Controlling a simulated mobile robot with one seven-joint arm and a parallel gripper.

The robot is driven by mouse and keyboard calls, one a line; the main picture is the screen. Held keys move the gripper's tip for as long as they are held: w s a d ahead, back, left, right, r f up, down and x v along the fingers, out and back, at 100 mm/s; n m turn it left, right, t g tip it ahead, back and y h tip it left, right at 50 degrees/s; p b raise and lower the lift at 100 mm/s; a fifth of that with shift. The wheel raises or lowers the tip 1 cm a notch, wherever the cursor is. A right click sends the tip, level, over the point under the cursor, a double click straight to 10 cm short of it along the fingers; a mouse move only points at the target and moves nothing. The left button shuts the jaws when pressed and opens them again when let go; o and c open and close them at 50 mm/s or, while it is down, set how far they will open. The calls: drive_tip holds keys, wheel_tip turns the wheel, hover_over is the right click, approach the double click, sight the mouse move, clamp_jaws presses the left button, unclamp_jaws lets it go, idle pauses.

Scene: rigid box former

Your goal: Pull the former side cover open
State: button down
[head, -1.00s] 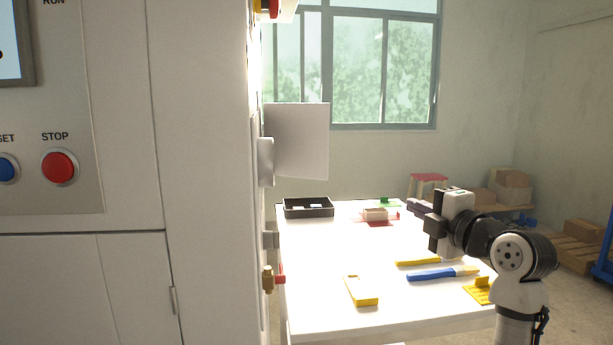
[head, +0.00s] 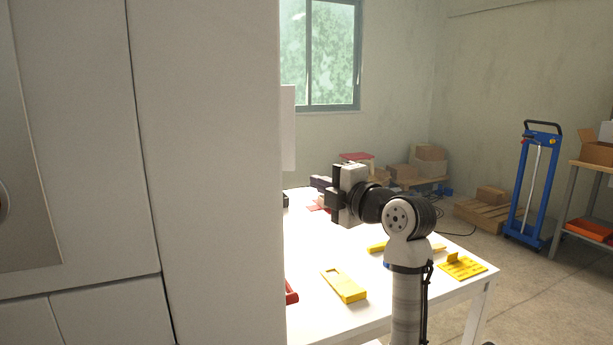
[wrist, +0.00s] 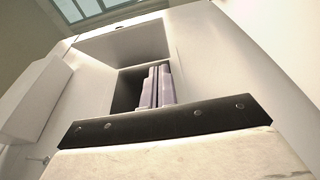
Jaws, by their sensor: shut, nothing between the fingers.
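The tall pale former (head: 205,180) fills the left of the head view. Its side facing the table is hidden, so I cannot make out the side cover there. A white plate (head: 288,128) shows past the former's edge. My gripper (head: 336,198) is shut and empty, above the white table, to the right of the former and apart from it in the picture. In the wrist view, a pale wall (wrist: 205,50) has a recessed opening with upright lilac pieces (wrist: 155,87) inside. I cannot tell which panel there is the cover. My fingertips are not clear there.
The white table (head: 310,235) carries a yellow tray-like piece (head: 344,286) and a yellow slotted piece (head: 462,266). A red handle (head: 291,293) shows at the former's edge. A blue trolley (head: 533,185) stands at the right.

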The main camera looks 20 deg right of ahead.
drive_tip(key=p, duration=0.3)
approach(290, 165)
drive_tip(key=w+a, duration=0.2)
drive_tip(key=a, duration=0.2)
drive_tip(key=shift+w+d+p, duration=0.4)
drive_tip(key=shift+w+d, duration=0.15)
drive_tip(key=shift+w, duration=0.4)
drive_tip(key=shift+w+d+p, duration=0.35)
drive_tip(key=shift+w+d, duration=0.2)
drive_tip(key=shift+w, duration=0.35)
